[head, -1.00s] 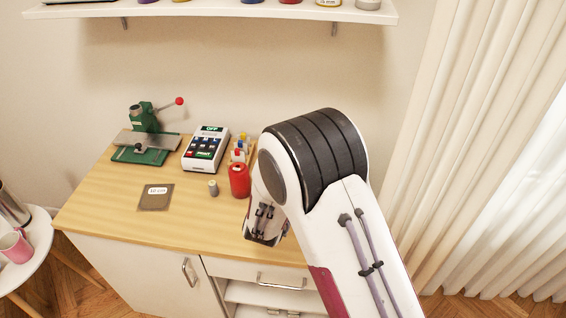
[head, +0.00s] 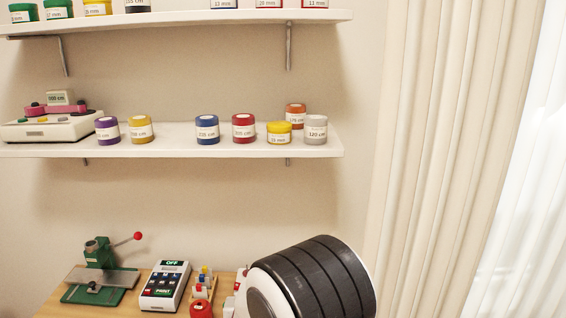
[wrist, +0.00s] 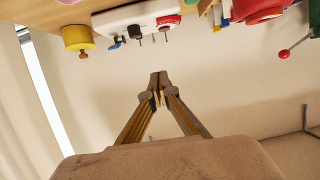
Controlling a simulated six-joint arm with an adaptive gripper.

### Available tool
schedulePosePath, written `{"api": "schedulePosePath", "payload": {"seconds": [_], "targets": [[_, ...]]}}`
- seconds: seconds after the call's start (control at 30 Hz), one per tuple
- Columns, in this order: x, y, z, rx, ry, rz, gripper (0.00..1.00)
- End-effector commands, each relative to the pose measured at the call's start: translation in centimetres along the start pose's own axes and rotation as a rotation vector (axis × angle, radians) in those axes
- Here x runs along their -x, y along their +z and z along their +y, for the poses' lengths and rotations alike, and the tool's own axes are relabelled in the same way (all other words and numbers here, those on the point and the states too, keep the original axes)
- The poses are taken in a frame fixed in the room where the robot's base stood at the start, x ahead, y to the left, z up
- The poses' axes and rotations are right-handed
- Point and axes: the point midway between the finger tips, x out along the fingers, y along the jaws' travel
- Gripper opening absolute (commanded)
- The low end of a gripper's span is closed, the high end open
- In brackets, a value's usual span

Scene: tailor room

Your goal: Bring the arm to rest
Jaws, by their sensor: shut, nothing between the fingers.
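My gripper (wrist: 158,92) is in the wrist view, its two fingers closed together with nothing between them. A plain wall lies behind the fingertips. In the head view only a rounded white and black joint of my arm (head: 312,282) shows at the bottom; the gripper is not visible there.
The wooden worktop (head: 57,297) holds a green press (head: 98,270), a white keypad device (head: 165,285) and a red spool (head: 201,309). Shelves with jars (head: 207,130) hang above. Curtains (head: 450,150) are on the right. The wrist view shows a yellow item (wrist: 78,38) near the worktop edge.

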Motion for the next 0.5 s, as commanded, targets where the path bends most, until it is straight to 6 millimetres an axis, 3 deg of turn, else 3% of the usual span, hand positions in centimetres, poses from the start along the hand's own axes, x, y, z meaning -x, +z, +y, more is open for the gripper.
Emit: {"api": "schedulePosePath", "payload": {"seconds": [0.1, 0.5], "targets": [[0.8, -1.8, 0.8, -0.024, -0.025, -0.029, 0.00], [4.9, -5.9, 3.3, -0.071, -0.105, -0.141, 0.00]]}}
